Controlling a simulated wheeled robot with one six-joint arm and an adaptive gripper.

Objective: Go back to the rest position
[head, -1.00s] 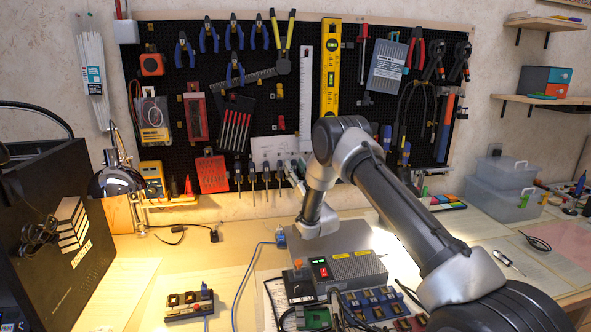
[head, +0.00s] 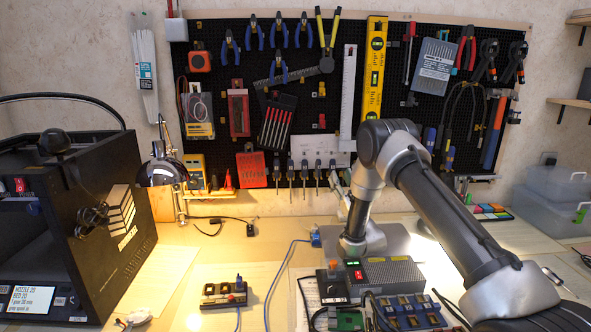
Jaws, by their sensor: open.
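My arm rises from the lower right of the head view, bends at a grey elbow and comes down to a silver wrist over the back of the bench. My gripper (head: 341,190) shows only in part, as a pale slanted piece just left of the forearm, in front of the pegboard's lower edge. The rest of it is hidden behind the arm. It is open, and I see nothing held in it. The pegboard (head: 222,95) fills the wall behind, hung with pliers, a yellow level (head: 374,75) and several screwdrivers (head: 304,172).
A grey box with lit switches (head: 390,272) stands below my wrist, with circuit boards and cables in front. A black 3D printer (head: 110,220) stands at left, beside a lamp (head: 162,172). Clear plastic bins (head: 550,205) stand at right. The bench's left middle is mostly free.

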